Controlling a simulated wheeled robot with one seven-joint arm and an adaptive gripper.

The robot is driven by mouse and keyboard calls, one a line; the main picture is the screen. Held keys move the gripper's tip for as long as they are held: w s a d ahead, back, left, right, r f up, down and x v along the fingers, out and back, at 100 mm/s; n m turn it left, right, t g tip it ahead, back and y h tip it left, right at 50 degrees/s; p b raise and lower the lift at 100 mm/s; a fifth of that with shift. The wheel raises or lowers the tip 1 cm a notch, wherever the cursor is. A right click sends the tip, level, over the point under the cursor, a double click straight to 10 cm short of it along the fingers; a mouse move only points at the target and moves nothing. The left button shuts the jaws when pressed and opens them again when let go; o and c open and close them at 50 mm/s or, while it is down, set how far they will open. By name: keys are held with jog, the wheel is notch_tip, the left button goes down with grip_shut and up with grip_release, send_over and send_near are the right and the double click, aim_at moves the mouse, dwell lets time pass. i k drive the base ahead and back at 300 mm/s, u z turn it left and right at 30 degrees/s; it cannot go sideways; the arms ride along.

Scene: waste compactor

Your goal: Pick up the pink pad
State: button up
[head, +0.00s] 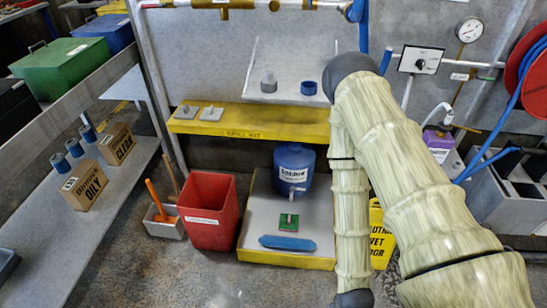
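I see no clearly pink pad in the head view. A small green pad with a light handle on top (288,221) lies on the low platform (262,212). A flat blue pad (287,243) lies in front of it on the same platform. Two small grey pads with handles, one on the left (186,112) and one on the right (211,114), lie on the yellow shelf (245,124). My arm rises at the right and bends down to the bottom edge. My gripper is out of view.
A blue drum (294,168) stands at the back of the platform. A red bin (207,211) stands left of it. A yellow floor sign (378,235) is partly hidden behind my arm. A side bench (92,215) at left holds two boxes. The front floor is clear.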

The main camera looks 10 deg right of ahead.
aim_at(289, 221)
jog(key=z, duration=2.45)
jog(key=i, duration=1.95)
jog(key=u, duration=3.8)
jog(key=i, duration=0.25)
jog(key=z, duration=0.1)
